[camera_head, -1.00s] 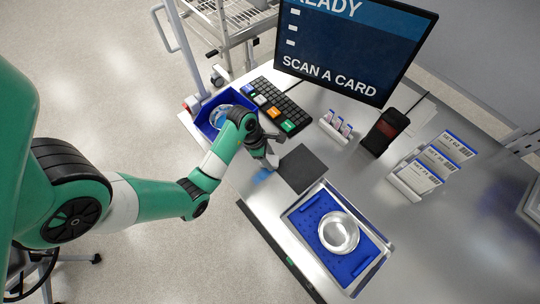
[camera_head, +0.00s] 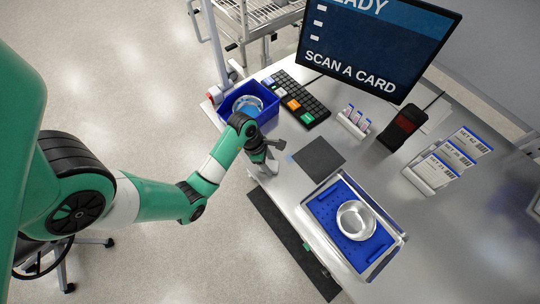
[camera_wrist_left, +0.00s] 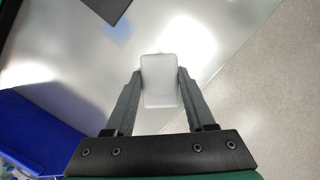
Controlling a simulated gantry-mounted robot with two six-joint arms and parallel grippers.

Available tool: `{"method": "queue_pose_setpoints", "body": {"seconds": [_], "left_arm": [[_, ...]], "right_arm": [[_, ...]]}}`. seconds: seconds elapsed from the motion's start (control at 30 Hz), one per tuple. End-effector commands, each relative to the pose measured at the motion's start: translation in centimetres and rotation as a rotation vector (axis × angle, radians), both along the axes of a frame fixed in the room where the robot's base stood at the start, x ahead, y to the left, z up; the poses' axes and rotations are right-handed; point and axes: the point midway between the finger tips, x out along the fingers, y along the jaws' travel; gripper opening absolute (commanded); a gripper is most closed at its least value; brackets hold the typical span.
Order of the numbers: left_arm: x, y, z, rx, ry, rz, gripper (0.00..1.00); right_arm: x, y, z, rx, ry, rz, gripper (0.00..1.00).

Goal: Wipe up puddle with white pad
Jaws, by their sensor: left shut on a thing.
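My left gripper (camera_head: 274,157) is over the front left edge of the steel table, left of the dark mat. In the left wrist view it (camera_wrist_left: 160,85) is shut on the white pad (camera_wrist_left: 160,80), with a finger on each side. In the head view the pad is mostly hidden by the gripper. A small faint bluish patch, likely the puddle (camera_head: 290,159), shows at the mat's left corner, right of the gripper. Whether the pad touches the table is unclear. My right gripper is not in view.
A blue bin (camera_head: 229,99) with a round item is behind the gripper, by a keypad (camera_head: 313,105). The dark mat (camera_head: 318,157) lies to the right. A blue tray (camera_head: 324,207) with a metal bowl (camera_head: 356,220) is in front. A card rack and monitor stand farther right.

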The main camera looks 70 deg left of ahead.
Motion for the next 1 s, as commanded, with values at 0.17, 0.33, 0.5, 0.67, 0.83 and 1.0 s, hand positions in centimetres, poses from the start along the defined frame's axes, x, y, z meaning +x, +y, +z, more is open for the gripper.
{"method": "queue_pose_setpoints", "body": {"seconds": [0.17, 0.33, 0.5, 0.67, 0.83, 1.0], "left_arm": [[0.1, -0.1, 2.8, 0.002, 0.000, -0.002, 0.00], [0.2, -0.1, 4.4, 0.002, -0.001, -0.004, 0.00], [0.2, -0.1, 5.9, 0.003, -0.001, -0.005, 0.00], [0.3, -0.2, 7.2, 0.002, -0.001, -0.008, 0.00], [0.3, -0.2, 7.8, 0.002, -0.001, -0.009, 0.00], [0.4, -0.2, 7.8, 0.002, -0.001, -0.009, 0.00]], "right_arm": [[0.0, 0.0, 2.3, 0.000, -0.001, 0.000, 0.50], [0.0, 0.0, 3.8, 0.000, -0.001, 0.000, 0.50], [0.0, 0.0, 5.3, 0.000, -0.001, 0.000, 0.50], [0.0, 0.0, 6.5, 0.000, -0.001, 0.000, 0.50], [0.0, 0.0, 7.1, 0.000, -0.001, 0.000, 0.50], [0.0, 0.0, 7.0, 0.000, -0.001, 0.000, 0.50]]}}
